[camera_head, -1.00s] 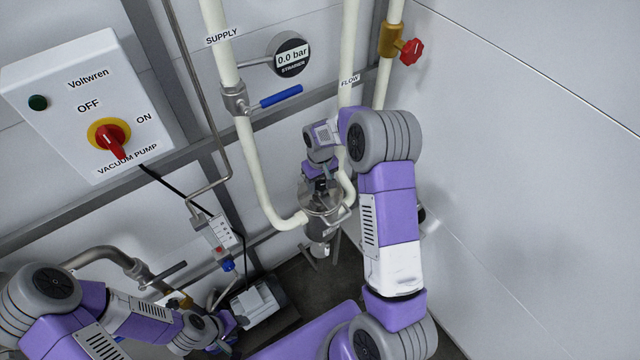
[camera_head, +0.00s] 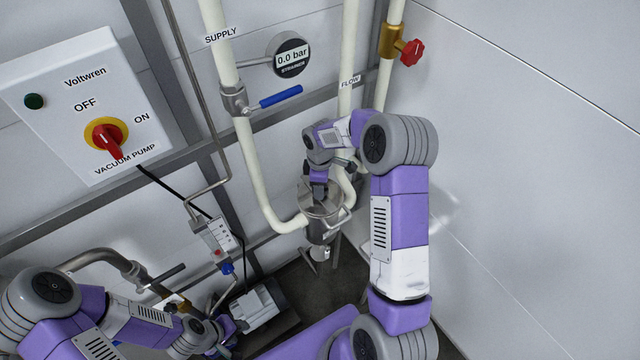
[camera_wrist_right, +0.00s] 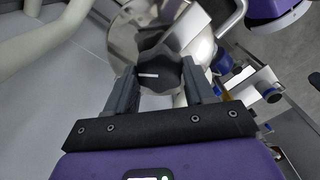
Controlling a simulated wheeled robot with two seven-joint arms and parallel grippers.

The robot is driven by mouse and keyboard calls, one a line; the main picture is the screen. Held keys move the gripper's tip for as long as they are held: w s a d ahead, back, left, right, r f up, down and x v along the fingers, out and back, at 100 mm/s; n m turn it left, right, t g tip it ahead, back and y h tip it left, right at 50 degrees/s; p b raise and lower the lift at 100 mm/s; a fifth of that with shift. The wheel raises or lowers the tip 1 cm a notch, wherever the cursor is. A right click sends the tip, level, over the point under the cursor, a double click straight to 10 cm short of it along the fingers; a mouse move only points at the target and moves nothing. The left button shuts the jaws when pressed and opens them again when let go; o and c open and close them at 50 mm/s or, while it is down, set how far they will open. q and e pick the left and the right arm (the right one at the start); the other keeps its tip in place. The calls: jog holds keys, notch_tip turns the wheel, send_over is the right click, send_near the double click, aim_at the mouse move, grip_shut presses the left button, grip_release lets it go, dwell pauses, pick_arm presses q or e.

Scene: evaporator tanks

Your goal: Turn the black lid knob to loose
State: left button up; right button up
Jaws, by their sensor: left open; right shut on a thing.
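The black lid knob (camera_wrist_right: 160,77), with a white mark on it, sits between the fingers of my right gripper (camera_wrist_right: 160,82) in the right wrist view. That gripper is shut on the knob. In the head view my right gripper (camera_head: 318,188) reaches down onto the lid of the steel strainer vessel (camera_head: 322,228), and the knob is mostly hidden there. The shiny lid (camera_wrist_right: 126,42) shows behind the knob in the wrist view. My left gripper (camera_head: 225,338) is open at the lower left, away from the vessel; its fingertips are hard to make out.
Cream pipes (camera_head: 252,165) run down beside the vessel. A blue-handled valve (camera_head: 280,97), a gauge reading 0.0 bar (camera_head: 290,57) and a red valve knob (camera_head: 411,52) are above. The vacuum pump switch box (camera_head: 75,105) is at left. The right wall (camera_head: 530,150) is bare.

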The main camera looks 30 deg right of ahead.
jog(key=n, duration=0.5)
jog(key=shift+r+n+p, duration=0.1)
jog(key=shift+n+p, duration=0.2)
jog(key=shift+p, duration=0.1)
jog(key=n+p, duration=0.1)
jog(key=n, duration=0.4)
jog(key=shift+n, duration=0.4)
jog(key=o, duration=1)
jog(key=shift+o, duration=0.2)
notch_tip(320, 180, up, 8)
jog(key=shift+f, duration=0.25)
jog(key=shift+f, duration=0.1)
